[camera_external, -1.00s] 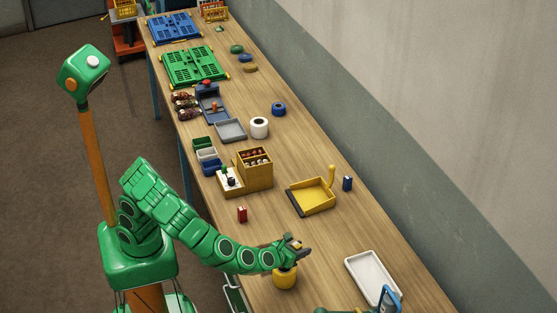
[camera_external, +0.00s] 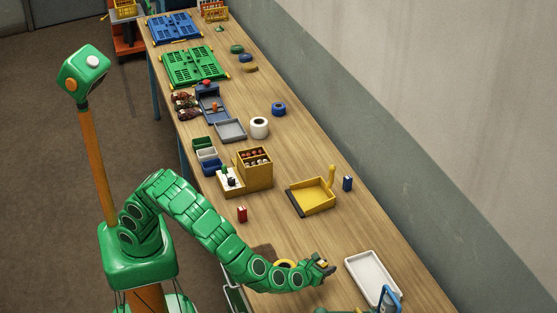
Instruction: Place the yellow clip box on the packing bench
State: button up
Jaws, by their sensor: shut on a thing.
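My gripper (camera_external: 322,266) is over the near part of the wooden packing bench (camera_external: 305,235), left of the white tray. It is shut on a small yellow thing (camera_external: 322,264), which looks like the yellow clip box. Only a little of it shows between the fingers. I cannot tell whether it touches the bench top.
A yellow round container (camera_external: 284,263) is partly hidden behind my arm, near a brown thing (camera_external: 262,252). A white tray (camera_external: 372,277) lies to the right. Bench between is clear.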

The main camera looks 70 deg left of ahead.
aim_at(326, 281)
jog(key=shift+w+d+f, duration=0.15)
jog(key=shift+w+f, duration=0.1)
jog(key=shift+f, duration=1.7)
jog(key=shift+f, duration=0.1)
jog(key=o, duration=1)
jog(key=shift+s+d+r, duration=0.2)
jog(key=shift+s+r, duration=0.05)
jog(key=v, duration=1.1)
jog(key=shift+s, duration=0.15)
